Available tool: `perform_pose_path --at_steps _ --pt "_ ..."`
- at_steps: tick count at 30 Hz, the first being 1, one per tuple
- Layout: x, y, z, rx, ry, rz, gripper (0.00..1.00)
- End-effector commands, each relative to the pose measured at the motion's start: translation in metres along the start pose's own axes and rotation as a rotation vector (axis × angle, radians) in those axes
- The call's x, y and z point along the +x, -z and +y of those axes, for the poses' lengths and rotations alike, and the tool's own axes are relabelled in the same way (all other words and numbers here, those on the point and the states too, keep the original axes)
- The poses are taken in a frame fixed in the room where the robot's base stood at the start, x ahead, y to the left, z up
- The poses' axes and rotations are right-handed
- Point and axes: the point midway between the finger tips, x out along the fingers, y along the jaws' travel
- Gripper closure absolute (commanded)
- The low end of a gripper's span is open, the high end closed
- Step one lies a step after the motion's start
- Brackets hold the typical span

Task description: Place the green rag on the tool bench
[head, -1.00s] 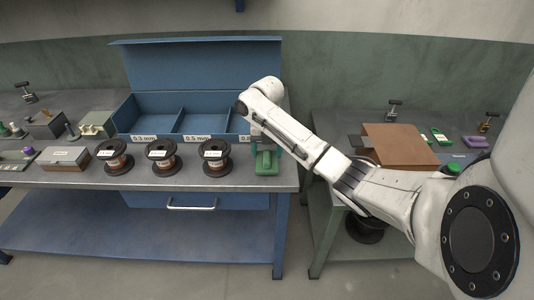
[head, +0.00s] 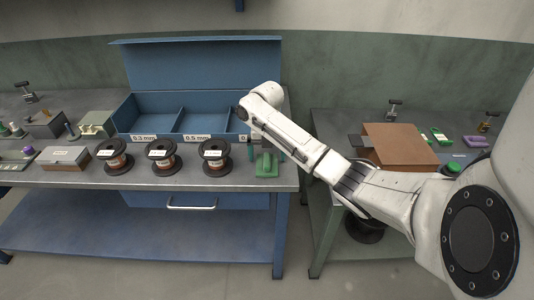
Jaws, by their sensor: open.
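The green rag (head: 266,168) is at the front right end of the grey-topped, blue-framed bench (head: 232,182), right of the spools. It appears to rest on the top. My gripper (head: 266,153) is open at the rag, with a teal fingertip on each side of it. My forearm and wrist hide part of the gripper. A second bench (head: 325,148) with a grey-green frame stands to the right, across a gap. No label shows which bench is the tool bench.
Several copper spools start with one (head: 215,157) left of the rag. A blue compartment box (head: 195,53) with a raised lid stands behind them. A grey box (head: 65,157) and clamps are at left. A brown board (head: 398,143) and small green and purple items lie on the right bench.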

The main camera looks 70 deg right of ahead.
Motion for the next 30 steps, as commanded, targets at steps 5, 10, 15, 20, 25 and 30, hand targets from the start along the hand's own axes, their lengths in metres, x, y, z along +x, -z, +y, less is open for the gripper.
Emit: perform_pose_path --at_steps 5,10,15,20,25,30 --pt "-0.009 -0.001 0.001 -0.001 -0.002 -0.002 0.01" --pt "-0.038 -0.001 0.001 -0.002 -0.003 -0.003 0.01" --pt "-0.079 -0.001 0.000 -0.001 -0.001 -0.004 0.01" --pt "-0.107 -0.001 -0.001 -0.001 0.001 -0.004 0.01" --pt "-0.121 -0.001 0.000 0.000 0.001 -0.002 0.01" --pt "-0.123 0.000 0.000 -0.001 0.000 0.000 0.01"
